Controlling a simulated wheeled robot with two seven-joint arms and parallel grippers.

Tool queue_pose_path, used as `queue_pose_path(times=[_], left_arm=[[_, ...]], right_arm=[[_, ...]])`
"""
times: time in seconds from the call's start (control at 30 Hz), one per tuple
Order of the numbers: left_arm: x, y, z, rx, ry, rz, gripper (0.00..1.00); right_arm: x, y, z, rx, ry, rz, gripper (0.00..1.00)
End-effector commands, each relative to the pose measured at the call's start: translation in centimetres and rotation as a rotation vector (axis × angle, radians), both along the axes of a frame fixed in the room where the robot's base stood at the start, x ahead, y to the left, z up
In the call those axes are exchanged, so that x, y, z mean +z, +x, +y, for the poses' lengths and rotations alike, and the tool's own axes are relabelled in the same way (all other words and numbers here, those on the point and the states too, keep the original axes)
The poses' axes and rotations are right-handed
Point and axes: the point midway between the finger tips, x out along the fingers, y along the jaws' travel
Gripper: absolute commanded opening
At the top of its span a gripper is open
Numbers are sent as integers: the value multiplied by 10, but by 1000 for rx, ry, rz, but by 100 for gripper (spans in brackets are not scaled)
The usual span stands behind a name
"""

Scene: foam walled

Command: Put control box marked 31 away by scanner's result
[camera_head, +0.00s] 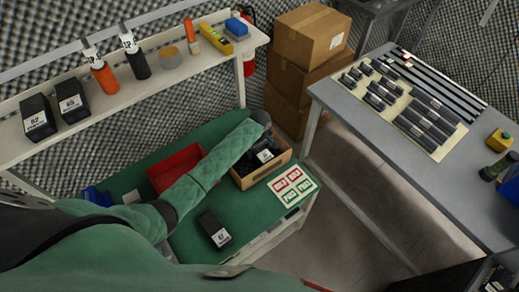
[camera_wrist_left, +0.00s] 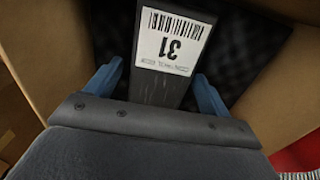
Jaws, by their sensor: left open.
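The dark control box marked 31 (camera_wrist_left: 172,45) shows in the left wrist view, its white barcode label facing the camera upside down. It sits inside a light brown open crate (camera_wrist_left: 262,115). My left gripper (camera_wrist_left: 158,78) is open, with one blue finger on each side of the box; I cannot tell whether they touch it. In the head view the left arm reaches over the green bench to the wooden crate (camera_head: 277,169), where a dark box with a white label (camera_head: 265,155) shows. The gripper's fingers are hidden there. I cannot make out the scanner. My right gripper is not in view.
Another labelled dark box (camera_head: 214,228) lies on the green bench (camera_head: 240,205), near a card with red and green squares (camera_head: 292,186). A red bin (camera_head: 177,168) stands behind my arm. A shelf (camera_head: 140,93) holds boxes and bottles. A grey table (camera_head: 375,145) stands right.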

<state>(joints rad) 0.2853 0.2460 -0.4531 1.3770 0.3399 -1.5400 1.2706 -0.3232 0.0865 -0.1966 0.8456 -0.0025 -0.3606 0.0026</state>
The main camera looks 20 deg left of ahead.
Motion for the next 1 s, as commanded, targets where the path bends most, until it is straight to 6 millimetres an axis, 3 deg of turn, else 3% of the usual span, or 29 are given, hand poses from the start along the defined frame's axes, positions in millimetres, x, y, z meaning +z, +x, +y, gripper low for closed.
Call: queue_pose_path(times=[0.27, 0.7, 1.0], left_arm=[[16, 1, 0, -1, 0, -3, 82], [98, 1, -1, 0, -2, -4, 82], [129, 1, 0, 0, -1, -1, 82]], right_arm=[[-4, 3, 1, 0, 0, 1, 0], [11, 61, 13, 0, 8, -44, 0], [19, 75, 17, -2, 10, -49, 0]])
